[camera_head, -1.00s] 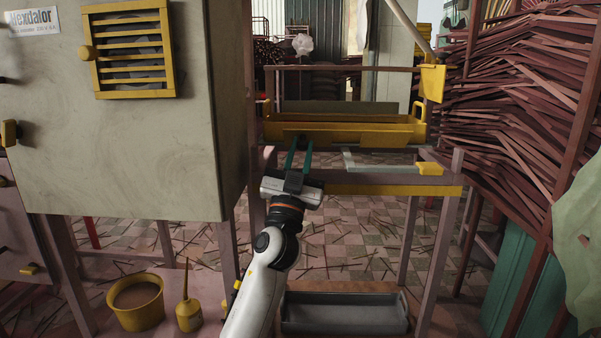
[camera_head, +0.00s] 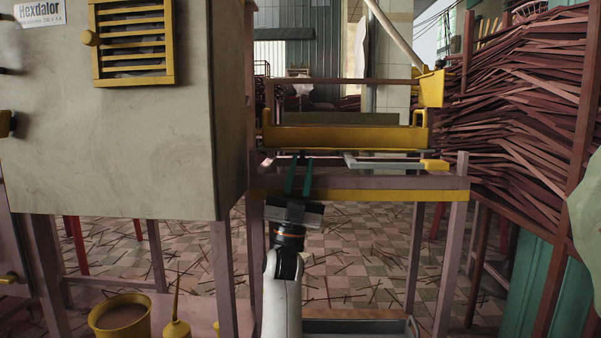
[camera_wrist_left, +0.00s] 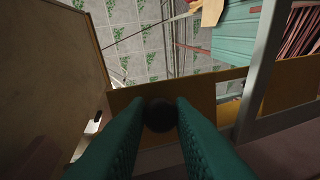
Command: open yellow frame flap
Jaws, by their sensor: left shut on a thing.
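The yellow frame flap (camera_head: 350,137) is a long yellow panel across the top of the pink frame stand in the head view. Its yellow face also shows in the left wrist view (camera_wrist_left: 195,96). My left gripper (camera_head: 299,156) reaches up to the flap's lower left part. In the left wrist view, its two teal fingers are shut on a dark round knob (camera_wrist_left: 160,115) in front of the yellow face. The fingers hide the knob's sides. My right gripper is not in view.
A grey cabinet (camera_head: 115,150) with a yellow vent (camera_head: 133,42) stands close on the left. Dark red sticks (camera_head: 525,95) are stacked on the right. A yellow bucket (camera_head: 120,318) stands low left. A grey bar with a yellow end (camera_head: 434,166) lies right of my gripper.

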